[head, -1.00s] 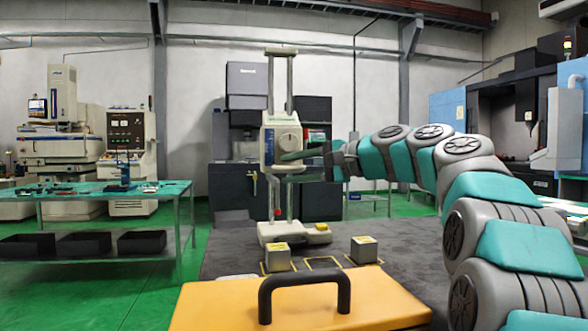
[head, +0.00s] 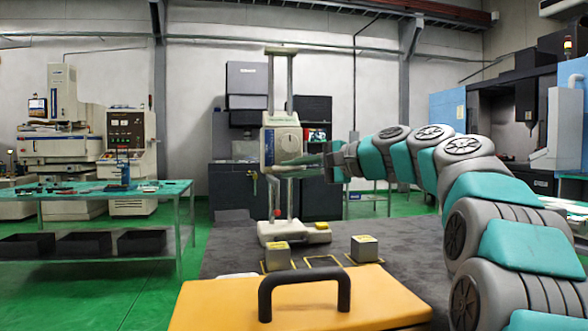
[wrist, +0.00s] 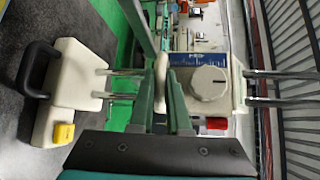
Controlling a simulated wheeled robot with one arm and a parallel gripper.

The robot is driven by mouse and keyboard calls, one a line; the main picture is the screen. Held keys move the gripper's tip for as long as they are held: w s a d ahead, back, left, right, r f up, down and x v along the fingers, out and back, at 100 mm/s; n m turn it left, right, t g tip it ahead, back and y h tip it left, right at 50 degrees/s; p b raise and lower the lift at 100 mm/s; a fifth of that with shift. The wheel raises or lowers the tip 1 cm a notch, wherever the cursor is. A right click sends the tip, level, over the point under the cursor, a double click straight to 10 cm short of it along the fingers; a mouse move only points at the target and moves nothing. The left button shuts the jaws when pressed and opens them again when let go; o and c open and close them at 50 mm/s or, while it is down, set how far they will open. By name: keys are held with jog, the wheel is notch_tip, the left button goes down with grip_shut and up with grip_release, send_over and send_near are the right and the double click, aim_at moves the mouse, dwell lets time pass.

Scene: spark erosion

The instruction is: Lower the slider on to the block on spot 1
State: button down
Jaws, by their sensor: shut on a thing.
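The slider (head: 282,140) is a pale box with a round knob, on the twin columns of a height gauge with a pale base (head: 287,232). In the wrist view the slider (wrist: 208,85) shows its knob and blue strip. My gripper (head: 290,167) is shut on a pale tab (wrist: 162,85) at the slider's side. A red-tipped probe (head: 277,213) hangs below the slider, and in the head view its tip shows above the left block (head: 277,258), with a gap. A second block (head: 364,249) stands to the right. I cannot read the spot numbers.
An empty yellow-outlined spot (head: 322,262) lies between the blocks on the dark mat (head: 225,245). An orange case (head: 215,305) with a black handle (head: 303,282) fills the near edge. A green-topped table (head: 75,205) stands at the left.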

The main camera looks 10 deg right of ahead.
notch_tip(320, 180, down, 6)
jog(key=shift+f+b, duration=0.1)
jog(key=shift+b, duration=1)
jog(key=c, duration=1)
grip_release()
jog(key=shift+o, duration=0.6)
jog(key=v, duration=0.7)
jog(key=shift+s+d, duration=0.25)
jog(key=shift+s, duration=0.1)
